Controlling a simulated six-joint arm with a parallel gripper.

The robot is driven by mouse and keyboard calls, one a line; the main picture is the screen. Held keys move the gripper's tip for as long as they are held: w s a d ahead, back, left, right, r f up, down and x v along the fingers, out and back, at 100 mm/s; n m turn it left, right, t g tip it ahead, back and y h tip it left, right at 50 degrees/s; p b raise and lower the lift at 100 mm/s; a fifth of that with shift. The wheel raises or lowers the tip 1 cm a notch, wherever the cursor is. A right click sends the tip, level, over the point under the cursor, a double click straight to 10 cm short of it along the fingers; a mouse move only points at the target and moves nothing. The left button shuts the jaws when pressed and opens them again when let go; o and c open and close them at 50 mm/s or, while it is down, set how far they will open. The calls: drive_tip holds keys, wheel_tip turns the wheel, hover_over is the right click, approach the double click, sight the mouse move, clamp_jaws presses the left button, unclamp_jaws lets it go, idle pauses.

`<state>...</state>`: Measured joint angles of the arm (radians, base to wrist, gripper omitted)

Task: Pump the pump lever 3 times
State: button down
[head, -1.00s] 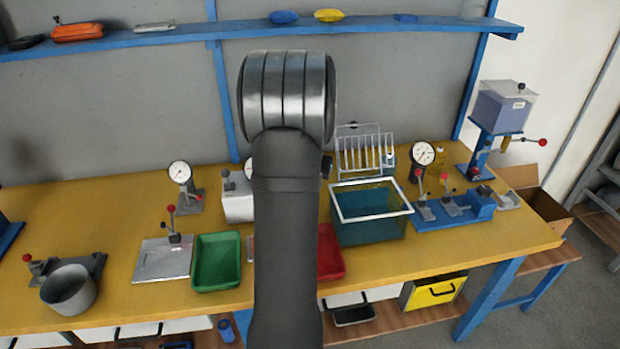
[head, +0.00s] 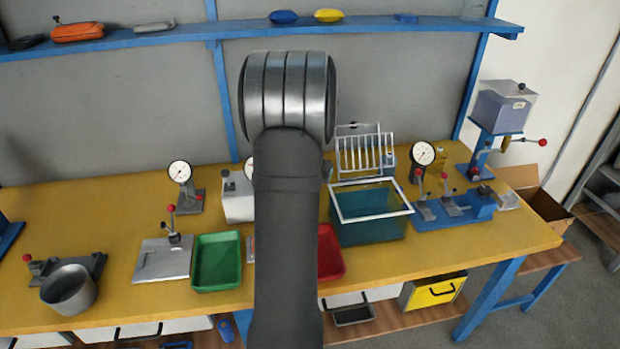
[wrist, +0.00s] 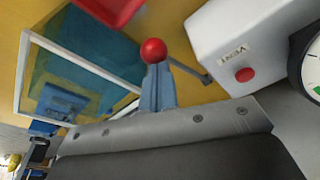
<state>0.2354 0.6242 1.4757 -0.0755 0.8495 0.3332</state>
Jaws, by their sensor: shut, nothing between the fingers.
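In the wrist view a red ball knob (wrist: 153,50) sits on a thin grey lever rod (wrist: 188,70) that runs to a white box (wrist: 245,40); I take this to be the pump lever. The box has a red button and a label reading "VENT". My gripper's blue-grey fingers (wrist: 157,88) are shut and empty, with their tips right at the knob; I cannot tell whether they touch it. In the head view my arm hides the gripper and the knob, and part of the white box (head: 238,204) shows left of the arm.
A dial gauge (wrist: 310,70) stands beside the box. A teal bin with a white rim (head: 370,215), a red tray (head: 330,255) and a green tray (head: 217,262) are nearby. Other red-knobbed levers stand on a metal plate (head: 163,262) and a blue fixture (head: 455,208).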

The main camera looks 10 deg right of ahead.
wheel_tip(320, 180, up, 9)
drive_tip(key=w, duration=0.2)
drive_tip(key=shift+f, duration=0.2)
drive_tip(key=shift+r, duration=0.1)
idle(0.5)
drive_tip(key=shift+s+x, duration=0.15)
drive_tip(key=shift+x, duration=0.65)
drive_tip(key=shift+s+x, duration=0.1)
drive_tip(key=shift+x, duration=0.65)
drive_tip(key=shift+a, duration=0.15)
idle(1.3)
